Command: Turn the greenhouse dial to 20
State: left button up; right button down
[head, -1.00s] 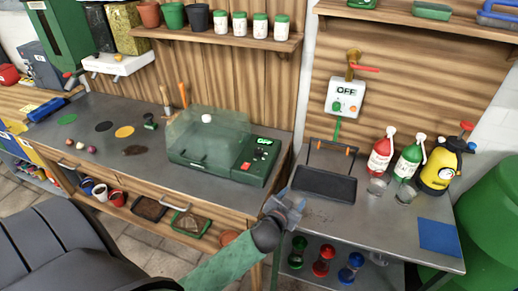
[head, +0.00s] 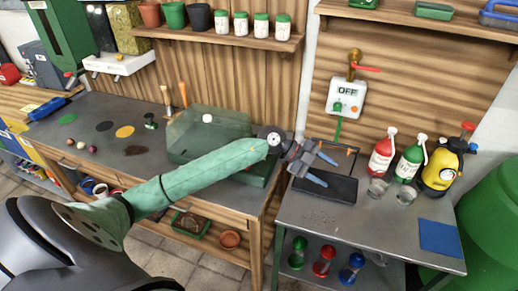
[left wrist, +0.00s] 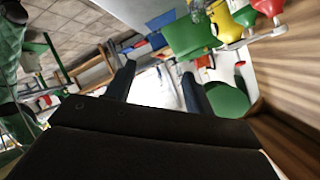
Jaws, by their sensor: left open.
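The greenhouse is a green box with a clear green lid (head: 215,123) and a white knob on top, on the grey bench in the head view. My left arm crosses in front of it and hides its control panel, display and dial. My left gripper (head: 330,173) is right of the greenhouse, over the dark tray on the right table, fingers apart and empty, pointing right. In the left wrist view, both fingers of my left gripper (left wrist: 158,69) show spread, with nothing between them. My right gripper is not in view.
A wall box (head: 347,96) reading OFF hangs above the dark tray (head: 340,189). A red bottle (head: 382,154), a green bottle (head: 408,160) and a yellow sprayer (head: 440,168) stand to the right.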

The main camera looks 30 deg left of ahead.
pick_arm(q)
jog(key=w+a+n+g+y, duration=0.1)
jog(key=a+y, duration=0.3)
jog(key=a, duration=0.4)
jog(key=w+a+r+n+g+y, duration=0.1)
jog(key=a+y, duration=0.3)
jog(key=a, duration=0.5)
jog(key=w+a+r+n+g+y, duration=0.1)
jog(key=a+n+y, duration=0.2)
jog(key=a, duration=0.6)
jog(key=shift+a+y, duration=0.15)
jog(key=shift+y, duration=0.55)
jog(key=shift+a+f, duration=0.1)
jog(key=shift+f, duration=0.1)
notch_tip(320, 180, down, 6)
jog(key=p, duration=0.3)
jog(key=shift+w+r, duration=0.15)
jog(key=shift+f, duration=0.9)
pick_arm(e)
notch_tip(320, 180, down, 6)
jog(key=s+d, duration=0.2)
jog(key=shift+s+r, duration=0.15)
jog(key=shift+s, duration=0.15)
pick_arm(q)
jog(key=shift+c, duration=0.4)
jog(key=c, duration=0.9)
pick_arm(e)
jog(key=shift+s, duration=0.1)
